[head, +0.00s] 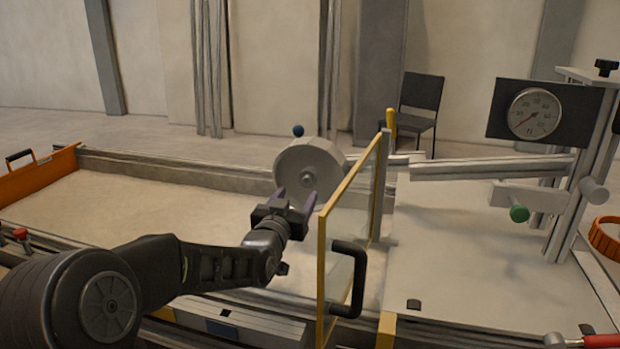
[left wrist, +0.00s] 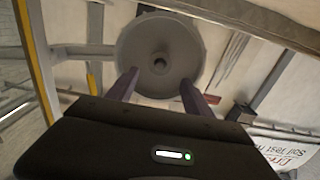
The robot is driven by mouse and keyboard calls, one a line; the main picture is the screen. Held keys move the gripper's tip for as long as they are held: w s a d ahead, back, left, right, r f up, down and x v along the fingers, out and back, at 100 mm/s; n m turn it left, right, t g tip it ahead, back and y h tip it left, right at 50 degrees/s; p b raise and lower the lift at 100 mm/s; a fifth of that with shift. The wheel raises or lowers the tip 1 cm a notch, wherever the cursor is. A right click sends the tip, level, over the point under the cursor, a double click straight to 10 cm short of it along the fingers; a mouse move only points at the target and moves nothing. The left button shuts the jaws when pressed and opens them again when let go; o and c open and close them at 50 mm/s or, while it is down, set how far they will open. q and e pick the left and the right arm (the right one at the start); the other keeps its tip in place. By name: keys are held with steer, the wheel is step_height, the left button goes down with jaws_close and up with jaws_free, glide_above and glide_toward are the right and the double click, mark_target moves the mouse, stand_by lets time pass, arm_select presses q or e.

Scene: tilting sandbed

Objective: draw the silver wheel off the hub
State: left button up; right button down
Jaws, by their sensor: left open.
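The silver wheel (head: 308,166) is a pale grey disc with a round boss, the hub (head: 306,181), at its middle. It stands upright over the sandbed's far side. My right gripper is out of view.
A yellow-framed clear door (head: 347,220) with a black handle (head: 352,280) stands close right of my left gripper. The sandbed (head: 130,208) lies open to the left. A dial gauge (head: 533,113) and green knob (head: 519,213) are at the right.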

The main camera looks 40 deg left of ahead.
mark_target(306, 181)
arm_select(q)
steer(key=p+x, duration=0.2)
steer(key=x, duration=0.4)
steer(key=shift+w+a+p, duration=0.15)
steer(key=shift+w+p, duration=0.15)
steer(key=shift+p, duration=0.1)
steer(key=shift+w+a+f+b, duration=0.2)
steer(key=shift+w+b, duration=0.25)
steer(key=shift+b, duration=0.25)
steer(key=shift+x, duration=0.85)
steer(key=shift+r, duration=0.15)
steer(key=c, duration=1.3)
steer(key=shift+r, duration=0.2)
jaws_close()
steer(key=shift+b, duration=0.3)
